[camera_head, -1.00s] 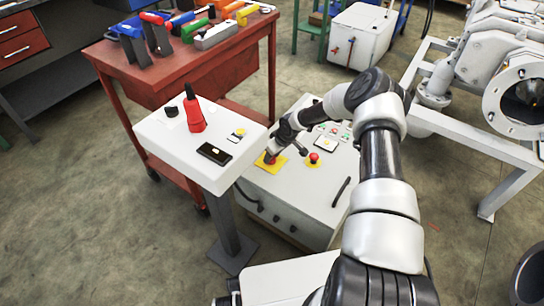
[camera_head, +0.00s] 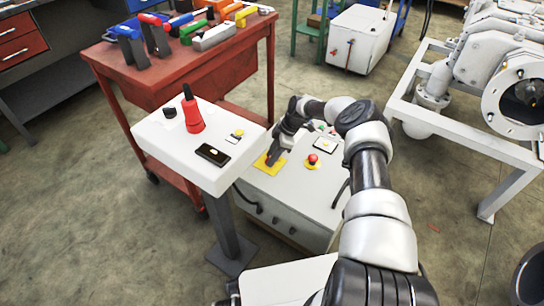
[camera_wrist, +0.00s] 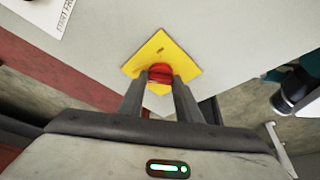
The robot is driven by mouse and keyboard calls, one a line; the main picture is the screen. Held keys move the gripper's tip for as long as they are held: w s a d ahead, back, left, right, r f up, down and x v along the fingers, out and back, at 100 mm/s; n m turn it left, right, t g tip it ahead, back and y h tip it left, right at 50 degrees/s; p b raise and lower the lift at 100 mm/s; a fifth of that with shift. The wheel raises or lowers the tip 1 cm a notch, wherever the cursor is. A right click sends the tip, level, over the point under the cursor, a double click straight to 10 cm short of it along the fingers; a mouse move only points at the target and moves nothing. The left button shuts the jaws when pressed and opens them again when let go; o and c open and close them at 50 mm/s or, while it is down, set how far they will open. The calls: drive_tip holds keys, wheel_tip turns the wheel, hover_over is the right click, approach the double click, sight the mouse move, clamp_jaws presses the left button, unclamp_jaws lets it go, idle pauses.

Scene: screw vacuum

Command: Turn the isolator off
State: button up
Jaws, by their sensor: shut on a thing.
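The isolator is a red rotary knob (camera_wrist: 160,74) on a yellow square plate (camera_wrist: 165,52), set on the pale panel top. In the wrist view my gripper (camera_wrist: 160,82) has its two dark fingers on either side of the red knob, shut on it. In the head view my gripper (camera_head: 274,158) points down at the yellow plate (camera_head: 264,167) near the panel's left edge. The knob is hidden there behind the fingers.
A white pedestal box (camera_head: 165,140) with a red object (camera_head: 193,116) is close on the left. A red tool table (camera_head: 180,75) stands behind.

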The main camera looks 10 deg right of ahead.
drive_tip(key=shift+n, duration=0.7)
drive_tip(key=shift+g, duration=0.3)
drive_tip(key=o, duration=1)
drive_tip(key=shift+o, duration=0.2)
drive_tip(key=p+v, duration=0.3)
drive_tip(key=v, duration=1.4)
drive_tip(key=shift+r, duration=0.2)
drive_tip(key=shift+w+r, duration=0.1)
